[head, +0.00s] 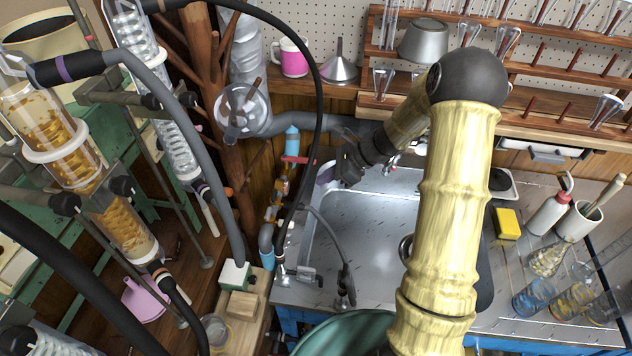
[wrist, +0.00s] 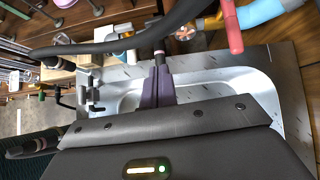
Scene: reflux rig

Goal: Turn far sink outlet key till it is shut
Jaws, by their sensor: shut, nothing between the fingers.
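A red lever key (head: 297,159) sits on the brass and blue pipework at the sink's far left corner, below an upright light blue pipe piece. I take it as the far outlet key. In the wrist view a red lever (wrist: 232,28) lies at the upper right, beside a brass fitting and a blue pipe. My gripper (head: 325,173) is over the sink's left rim, just right of the pipework and apart from the red lever. Its purple fingers (wrist: 158,72) are shut together and empty. How far the key is turned is hard to tell.
The metal sink (head: 375,230) lies under my arm. A black hose (head: 318,100) loops down past the pipework, and in the wrist view a dark hose (wrist: 100,47) crosses above the fingers. Glass condensers (head: 160,110) stand left. A yellow sponge (head: 507,223) and flasks stand right.

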